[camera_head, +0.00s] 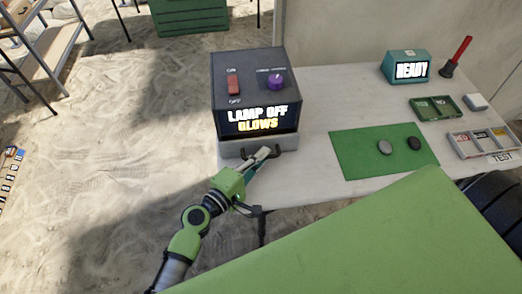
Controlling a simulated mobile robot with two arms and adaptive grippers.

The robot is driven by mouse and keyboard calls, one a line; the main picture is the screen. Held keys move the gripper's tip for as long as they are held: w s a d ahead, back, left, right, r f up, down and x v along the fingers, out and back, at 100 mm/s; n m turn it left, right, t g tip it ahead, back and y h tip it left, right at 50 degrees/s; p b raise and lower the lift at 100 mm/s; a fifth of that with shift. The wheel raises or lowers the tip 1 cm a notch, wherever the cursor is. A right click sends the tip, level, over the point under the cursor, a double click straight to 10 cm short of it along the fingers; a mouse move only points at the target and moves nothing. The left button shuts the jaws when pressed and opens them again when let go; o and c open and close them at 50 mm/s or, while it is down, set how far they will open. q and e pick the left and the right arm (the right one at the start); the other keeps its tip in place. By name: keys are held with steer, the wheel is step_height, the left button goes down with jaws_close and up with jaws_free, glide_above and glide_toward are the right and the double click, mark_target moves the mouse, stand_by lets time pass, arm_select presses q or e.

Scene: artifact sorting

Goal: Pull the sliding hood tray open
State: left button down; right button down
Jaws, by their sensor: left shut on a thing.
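The dark hood box (232,78) stands on the left end of the table in the head view. It has a red switch, a purple knob and a screen reading "LAMP OFF GLOWS". The light grey sliding tray (232,147) sits at its base, its front about flush beneath the hood, with a dark handle (286,152) on it. My left gripper (264,155) reaches up from the lower left and is shut on the handle. The fingers hide part of the handle. What lies inside the tray is hidden. My right gripper is out of view.
Sandy floor lies open to the left.

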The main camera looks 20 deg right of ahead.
arm_select(q)
steer(key=s+a, duration=0.1)
steer(key=s, duration=0.2)
steer(key=s+a, duration=0.1)
steer(key=s, duration=0.3)
steer(key=s+a, duration=0.1)
steer(key=s, duration=0.3)
steer(key=shift+a+f, duration=0.1)
steer(key=shift+w, duration=0.1)
steer(key=c, duration=2.4)
jaws_free()
steer(key=shift+c, duration=0.2)
steer(key=v, duration=1.2)
